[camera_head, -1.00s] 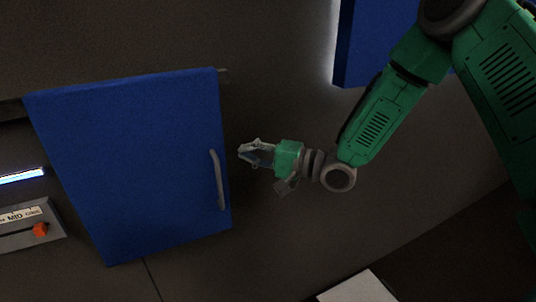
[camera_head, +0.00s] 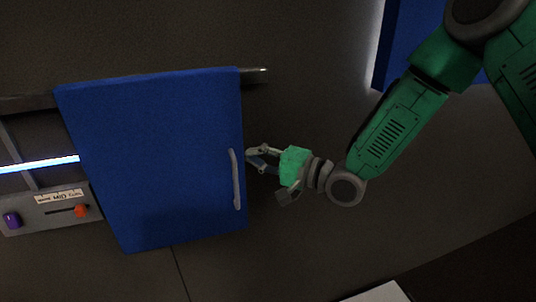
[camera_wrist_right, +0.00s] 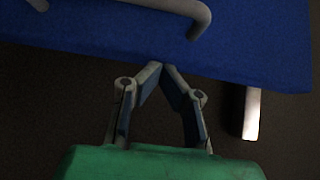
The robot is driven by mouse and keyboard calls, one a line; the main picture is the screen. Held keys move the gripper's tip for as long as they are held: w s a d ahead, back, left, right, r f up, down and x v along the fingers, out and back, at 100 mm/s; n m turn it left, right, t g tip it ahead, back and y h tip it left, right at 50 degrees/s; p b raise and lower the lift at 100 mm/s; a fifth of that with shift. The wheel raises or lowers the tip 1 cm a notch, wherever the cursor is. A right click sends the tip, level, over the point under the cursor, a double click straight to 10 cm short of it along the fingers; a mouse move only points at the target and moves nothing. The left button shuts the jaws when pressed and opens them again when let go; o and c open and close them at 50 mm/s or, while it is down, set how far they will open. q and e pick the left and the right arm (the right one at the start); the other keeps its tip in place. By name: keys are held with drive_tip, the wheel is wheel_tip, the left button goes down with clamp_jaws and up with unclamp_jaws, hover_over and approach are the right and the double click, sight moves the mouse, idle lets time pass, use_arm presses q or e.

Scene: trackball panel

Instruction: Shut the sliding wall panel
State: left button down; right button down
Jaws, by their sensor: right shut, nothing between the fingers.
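The sliding wall panel (camera_head: 150,160) is a blue slab hanging from a dark rail (camera_head: 255,75), with a grey vertical handle (camera_head: 236,180) near its right edge. It covers part of the recess at left. My right gripper (camera_head: 251,158) is shut and empty at the panel's right edge, just right of the handle. In the right wrist view its fingertips (camera_wrist_right: 161,68) meet at the edge of the blue panel (camera_wrist_right: 110,45) and seem to touch it; the handle (camera_wrist_right: 199,25) lies beyond. My left gripper is not in view.
Left of the panel, the open recess shows a bright light strip (camera_head: 40,164) and a control box (camera_head: 50,210) with an orange slider and a purple knob. Another blue panel (camera_head: 400,50) is at the upper right. The wall right of the gripper is bare.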

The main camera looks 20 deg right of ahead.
sight(100, 182)
drive_tip(key=w+a+b, duration=0.1)
drive_tip(key=a, duration=0.9)
drive_tip(key=a+b, duration=0.1)
drive_tip(key=a, duration=0.9)
drive_tip(key=w+a+b, duration=0.1)
drive_tip(key=a, duration=1)
drive_tip(key=shift+w+a, duration=0.1)
drive_tip(key=shift+w, duration=0.2)
drive_tip(key=shift+a, duration=0.3)
drive_tip(key=shift+r+b, duration=0.1)
drive_tip(key=shift+b, duration=0.2)
